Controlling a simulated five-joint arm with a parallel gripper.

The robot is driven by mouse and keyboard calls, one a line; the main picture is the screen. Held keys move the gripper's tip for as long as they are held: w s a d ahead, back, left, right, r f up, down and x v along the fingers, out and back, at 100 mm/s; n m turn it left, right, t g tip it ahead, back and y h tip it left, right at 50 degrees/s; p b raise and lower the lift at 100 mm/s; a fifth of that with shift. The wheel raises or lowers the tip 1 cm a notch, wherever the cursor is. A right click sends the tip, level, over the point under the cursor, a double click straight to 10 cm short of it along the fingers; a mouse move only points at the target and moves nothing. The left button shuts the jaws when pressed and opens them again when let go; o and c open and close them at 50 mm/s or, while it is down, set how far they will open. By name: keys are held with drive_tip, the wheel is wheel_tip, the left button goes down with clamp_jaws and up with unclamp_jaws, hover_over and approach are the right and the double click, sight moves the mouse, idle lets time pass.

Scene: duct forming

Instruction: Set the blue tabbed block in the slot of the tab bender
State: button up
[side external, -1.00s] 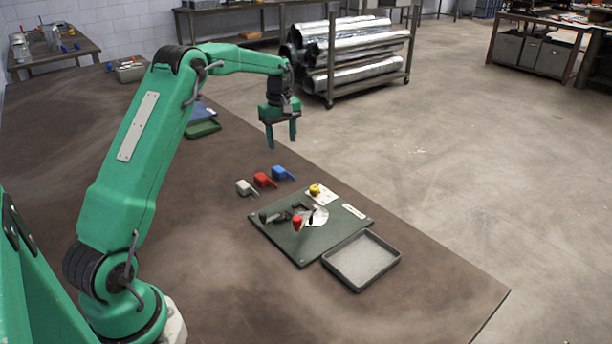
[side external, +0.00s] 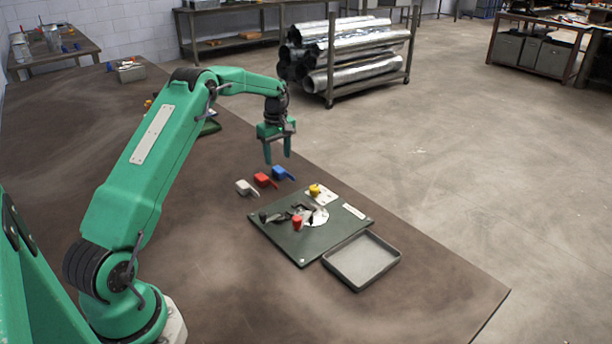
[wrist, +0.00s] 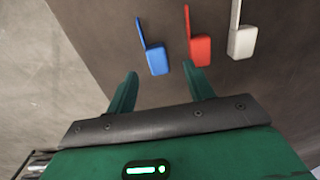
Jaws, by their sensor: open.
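The blue tabbed block (side external: 280,173) lies on the brown table, at the right end of a row with the red and white blocks. It also shows in the wrist view (wrist: 156,60), with its thin tab pointing up. My gripper (side external: 277,160) is open and empty, its fingers pointing down just above the blue block. In the wrist view the block appears beyond and between my fingertips (wrist: 158,82), with the red block near the right one. The tab bender (side external: 300,214) sits on a green plate, with a red knob and a dark lever. Its slot is too small to make out.
A red tabbed block (side external: 262,180) and a white tabbed block (side external: 244,187) lie close by on the left. A grey tray (side external: 341,279) sits in front of the plate. The near-left table is clear.

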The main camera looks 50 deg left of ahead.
sight(279, 169)
drive_tip(key=shift+f, duration=0.1)
drive_tip(key=shift+w+f, duration=0.15)
drive_tip(key=shift+f, duration=1.1)
drive_tip(key=shift+w+f, duration=0.1)
drive_tip(key=shift+f, duration=1.15)
drive_tip(key=shift+c, duration=0.2)
clamp_jaws()
drive_tip(key=shift+r, duration=0.1)
drive_tip(key=shift+r, duration=0.85)
wheel_tip(279, 169, up, 2)
drive_tip(key=shift+r, duration=0.2)
drive_tip(key=d+r, duration=0.6)
drive_tip(key=d, duration=0.5)
drive_tip(key=shift+s+d+r, duration=0.25)
drive_tip(key=shift+d+r, duration=0.05)
drive_tip(key=shift+r, duration=0.1)
